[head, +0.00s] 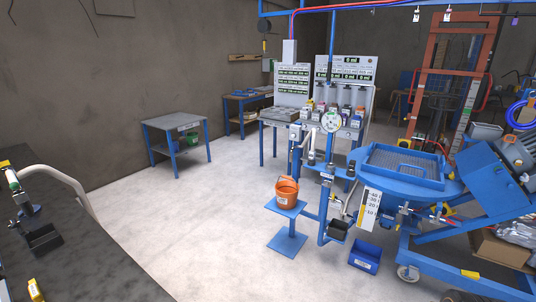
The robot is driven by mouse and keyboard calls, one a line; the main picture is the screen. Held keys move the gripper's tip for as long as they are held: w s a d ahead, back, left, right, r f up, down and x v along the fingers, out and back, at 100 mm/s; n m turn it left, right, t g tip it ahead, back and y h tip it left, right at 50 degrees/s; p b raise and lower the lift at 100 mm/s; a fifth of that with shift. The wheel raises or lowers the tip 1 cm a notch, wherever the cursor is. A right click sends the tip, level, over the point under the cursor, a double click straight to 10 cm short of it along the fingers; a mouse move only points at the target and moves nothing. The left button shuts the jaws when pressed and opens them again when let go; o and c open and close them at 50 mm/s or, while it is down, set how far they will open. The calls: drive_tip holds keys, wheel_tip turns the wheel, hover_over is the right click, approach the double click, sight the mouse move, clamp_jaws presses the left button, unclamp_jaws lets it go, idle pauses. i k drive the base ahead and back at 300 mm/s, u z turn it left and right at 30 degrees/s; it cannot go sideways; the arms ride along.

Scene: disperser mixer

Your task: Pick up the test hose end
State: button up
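A thick pale hose (62,178) arcs over the dark surface at the left edge. One end meets a small white and green fitting (13,181), and the other drops behind the surface's right edge. This may be the test hose and its end, but no label can be read. A dark stand-like part (25,209) is just below the fitting. My gripper is not in view.
A black bin (42,239) and a yellow item (37,289) sit on the dark surface (85,275). An orange bucket (287,190) stands on a blue pedestal. The blue mixer frame (405,187) fills the right. Pale floor (190,215) between is clear.

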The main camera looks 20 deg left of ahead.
sight(312, 154)
drive_tip(key=u, duration=0.1)
drive_tip(key=i, duration=3.15)
drive_tip(key=u, duration=3.1)
